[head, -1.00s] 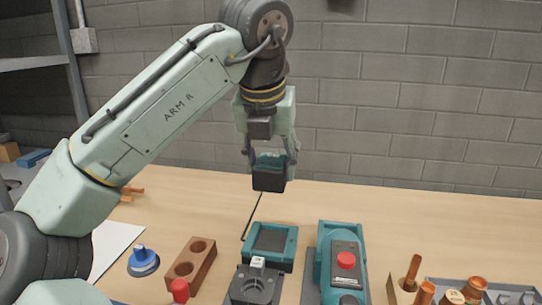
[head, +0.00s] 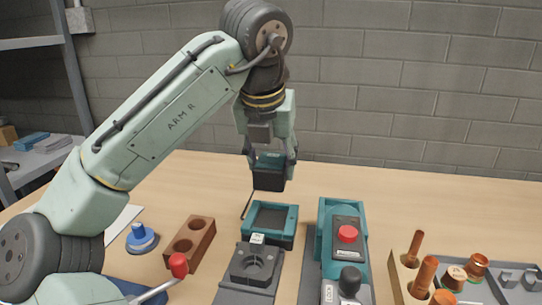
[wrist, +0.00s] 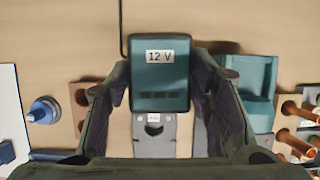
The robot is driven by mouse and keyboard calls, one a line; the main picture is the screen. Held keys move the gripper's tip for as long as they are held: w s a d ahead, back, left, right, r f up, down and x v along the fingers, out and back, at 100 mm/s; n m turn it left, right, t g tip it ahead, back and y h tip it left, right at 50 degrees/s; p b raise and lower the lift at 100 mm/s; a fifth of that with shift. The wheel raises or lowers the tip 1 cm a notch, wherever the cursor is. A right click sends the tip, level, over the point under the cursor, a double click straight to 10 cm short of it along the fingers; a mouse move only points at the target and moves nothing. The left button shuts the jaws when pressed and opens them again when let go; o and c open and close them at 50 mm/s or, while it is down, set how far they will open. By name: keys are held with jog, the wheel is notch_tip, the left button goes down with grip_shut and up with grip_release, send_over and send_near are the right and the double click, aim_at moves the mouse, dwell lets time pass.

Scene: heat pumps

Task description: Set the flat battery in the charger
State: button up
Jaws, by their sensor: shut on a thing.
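My gripper (head: 270,163) points down and is shut on the battery (head: 268,181), a dark block with a teal top. The wrist view shows the battery (wrist: 159,80) between the fingers, with a "12 V" label on its face. The charger (head: 292,223) is a teal tray with a dark recess, on the table below the battery. The recess looks empty in the head view. The battery is in the air above and slightly behind the charger, with a visible gap. In the wrist view the battery hides most or all of the charger.
A grey fixture (head: 251,271) stands in front of the charger. A teal unit with a red button (head: 347,233) is close on the right. A brown block with holes (head: 189,241) and a blue knob (head: 141,238) are left. Copper-coloured parts (head: 425,274) stand far right. A black cable runs behind the charger.

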aim_at(271, 188)
jog(key=shift+f+b, duration=1)
jog(key=shift+f, duration=1.15)
jog(key=shift+s+f+b, duration=0.25)
jog(key=shift+f+b, duration=0.1)
jog(key=shift+f, duration=0.2)
jog(key=shift+f, duration=0.1)
jog(key=shift+w+d+p, duration=0.1)
jog(key=shift+w+p, duration=0.15)
jog(key=shift+p, duration=0.2)
